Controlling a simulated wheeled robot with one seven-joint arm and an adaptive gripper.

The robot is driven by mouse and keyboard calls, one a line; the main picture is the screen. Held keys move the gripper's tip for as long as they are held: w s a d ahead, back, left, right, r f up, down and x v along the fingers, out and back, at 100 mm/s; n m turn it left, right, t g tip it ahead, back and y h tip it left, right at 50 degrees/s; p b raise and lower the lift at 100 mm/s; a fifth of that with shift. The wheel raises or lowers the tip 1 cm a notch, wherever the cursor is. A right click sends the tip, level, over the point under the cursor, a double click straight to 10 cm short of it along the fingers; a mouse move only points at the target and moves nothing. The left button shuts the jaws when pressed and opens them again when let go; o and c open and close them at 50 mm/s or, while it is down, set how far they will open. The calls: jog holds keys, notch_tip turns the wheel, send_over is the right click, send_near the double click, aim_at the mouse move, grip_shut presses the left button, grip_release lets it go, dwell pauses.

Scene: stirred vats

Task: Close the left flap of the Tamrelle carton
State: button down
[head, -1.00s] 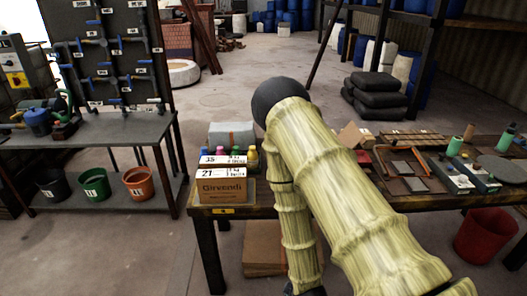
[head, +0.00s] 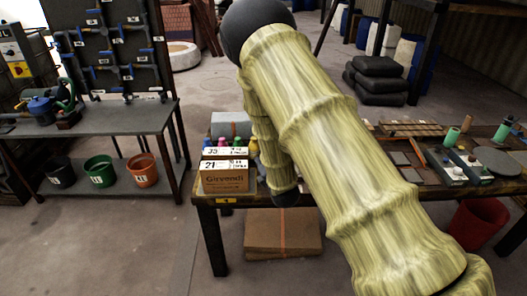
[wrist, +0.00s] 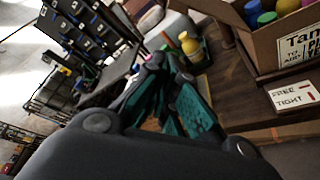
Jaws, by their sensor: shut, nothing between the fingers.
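The Tamrelle carton (wrist: 262,50) shows at the upper right of the wrist view, cut off by the frame. It is brown cardboard with a white label reading "Tam", its top is open, and coloured round caps show inside. In the head view my arm hides the gripper and the Tamrelle carton.
A Girvendi carton (head: 226,180) stands at the table's left end, with coloured bottles behind it. A yellow bottle (wrist: 188,43) is beyond my fingers. A "FREE / TIGHT" card (wrist: 293,95) lies before the Tamrelle carton. Tools and small boxes fill the table's right side.

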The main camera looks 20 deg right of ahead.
jog(key=w+d+p, duration=0.3)
jog(key=w+p, duration=0.3)
jog(key=w, duration=0.2)
jog(key=shift+w+r, duration=0.15)
dwell(0.4)
jog(key=shift+d, duration=0.1)
dwell(0.4)
